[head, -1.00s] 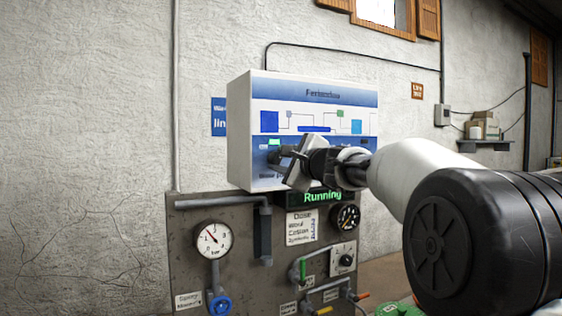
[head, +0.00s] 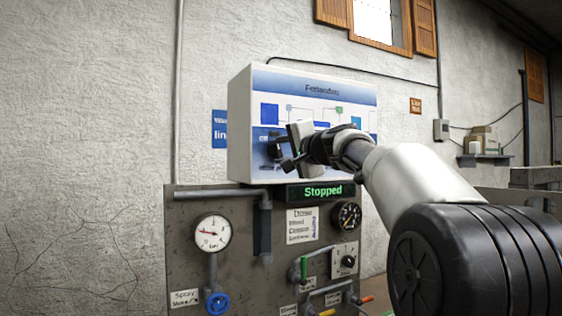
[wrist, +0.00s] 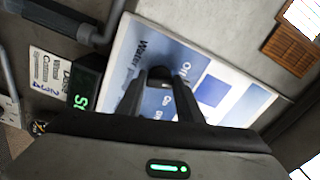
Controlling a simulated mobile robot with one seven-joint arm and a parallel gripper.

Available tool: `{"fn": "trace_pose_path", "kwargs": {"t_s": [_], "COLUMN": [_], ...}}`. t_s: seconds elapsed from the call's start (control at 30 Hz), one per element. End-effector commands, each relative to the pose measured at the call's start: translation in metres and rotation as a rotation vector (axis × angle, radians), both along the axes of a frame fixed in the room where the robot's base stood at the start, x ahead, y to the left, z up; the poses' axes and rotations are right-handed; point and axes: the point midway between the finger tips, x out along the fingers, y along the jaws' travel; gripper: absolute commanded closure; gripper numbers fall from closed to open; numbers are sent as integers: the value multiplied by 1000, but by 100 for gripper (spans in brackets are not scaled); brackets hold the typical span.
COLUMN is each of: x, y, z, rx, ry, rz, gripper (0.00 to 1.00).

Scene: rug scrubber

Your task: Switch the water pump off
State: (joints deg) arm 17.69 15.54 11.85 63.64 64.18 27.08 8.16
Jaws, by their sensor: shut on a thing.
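The control box (head: 240,120) is a white box with a blue and white front, mounted on the wall above the grey panel. A dark rotary switch (wrist: 160,73) shows in the wrist view beside lettering that starts with "Water", with "Off" printed nearby. My gripper (head: 283,156) is at the lower left of the box front. In the wrist view my gripper (wrist: 168,80) is shut on this switch, its fingers on both sides of it. The fingers hide part of the lettering. The display (head: 321,192) under the box reads "Stopped" in green.
The grey panel (head: 235,280) below carries a pressure gauge (head: 211,233), a blue valve wheel (head: 217,303), a black dial (head: 347,216) and a small selector knob (head: 347,261). Pipes with green and orange handles run low. The wall to the left is free.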

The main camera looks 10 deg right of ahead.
Motion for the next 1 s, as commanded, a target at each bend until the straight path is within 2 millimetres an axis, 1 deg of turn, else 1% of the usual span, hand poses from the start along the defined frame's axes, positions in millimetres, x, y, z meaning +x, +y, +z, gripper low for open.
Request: {"fn": "trace_pose_path", "kwargs": {"t_s": [0.03,0.2,0.4,0.6,1.0], "x": [0,0,0,0,0], "y": [1,0,0,0,0], "z": [-3,-3,-2,-1,0], "rx": [-32,-128,-199,-229,-235], "ry": [-12,-42,-65,-75,-77], "rz": [2,1,0,1,0], "gripper": [90,90,90,90,90]}}
